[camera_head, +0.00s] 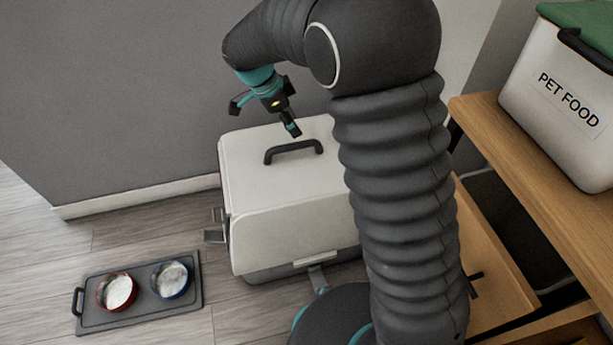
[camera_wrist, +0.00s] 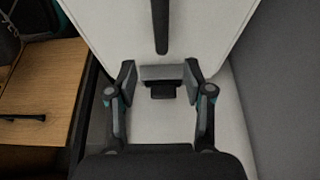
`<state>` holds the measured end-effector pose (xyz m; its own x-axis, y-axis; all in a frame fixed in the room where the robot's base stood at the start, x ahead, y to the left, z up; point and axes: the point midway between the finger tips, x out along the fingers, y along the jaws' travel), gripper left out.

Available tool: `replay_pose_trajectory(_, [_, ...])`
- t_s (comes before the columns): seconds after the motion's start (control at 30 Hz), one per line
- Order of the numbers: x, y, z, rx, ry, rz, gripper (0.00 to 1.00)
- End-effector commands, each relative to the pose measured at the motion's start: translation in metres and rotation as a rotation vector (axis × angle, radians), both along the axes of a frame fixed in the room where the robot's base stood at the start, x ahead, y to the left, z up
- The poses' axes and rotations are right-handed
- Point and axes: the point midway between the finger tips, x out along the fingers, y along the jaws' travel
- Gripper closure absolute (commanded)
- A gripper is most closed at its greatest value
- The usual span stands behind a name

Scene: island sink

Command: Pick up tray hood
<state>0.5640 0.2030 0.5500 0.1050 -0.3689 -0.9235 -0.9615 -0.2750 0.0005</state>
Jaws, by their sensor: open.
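The tray hood (camera_head: 285,215) is a white box-shaped cover with a black handle (camera_head: 293,151) on top. It sits on a grey tray base (camera_head: 290,270) on the floor. My gripper (camera_head: 264,116) is open and empty, above the back part of the hood and apart from the handle. In the wrist view the open fingers (camera_wrist: 160,78) are spread over the hood (camera_wrist: 205,30), with the handle (camera_wrist: 161,25) ahead of them at the top. A dark latch-like piece shows between the fingers. My arm hides the hood's right side in the head view.
A dark mat (camera_head: 145,312) with a red-rimmed bowl (camera_head: 117,291) and a blue bowl (camera_head: 171,279) lies at the left. A wooden shelf unit (camera_head: 500,130) with a pet food bin (camera_head: 560,110) stands at the right. A grey wall (camera_head: 110,90) is behind the hood.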

Motion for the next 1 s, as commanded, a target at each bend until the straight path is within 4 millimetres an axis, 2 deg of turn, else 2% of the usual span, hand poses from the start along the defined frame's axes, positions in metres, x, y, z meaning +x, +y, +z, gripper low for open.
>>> replay_pose_trajectory(0.03, [0.001,-0.005,-0.010,-0.001,0.003,-0.001,0.48])
replay_pose_trajectory(0.2, [0.004,-0.014,-0.033,-0.002,0.002,0.000,0.48])
replay_pose_trajectory(0.47, [0.006,-0.019,-0.048,0.001,0.000,0.000,0.48])
replay_pose_trajectory(0.8, [0.012,-0.035,-0.087,0.001,0.002,0.001,0.48])
replay_pose_trajectory(1.0, [0.013,-0.036,-0.090,0.001,0.000,0.001,0.48])
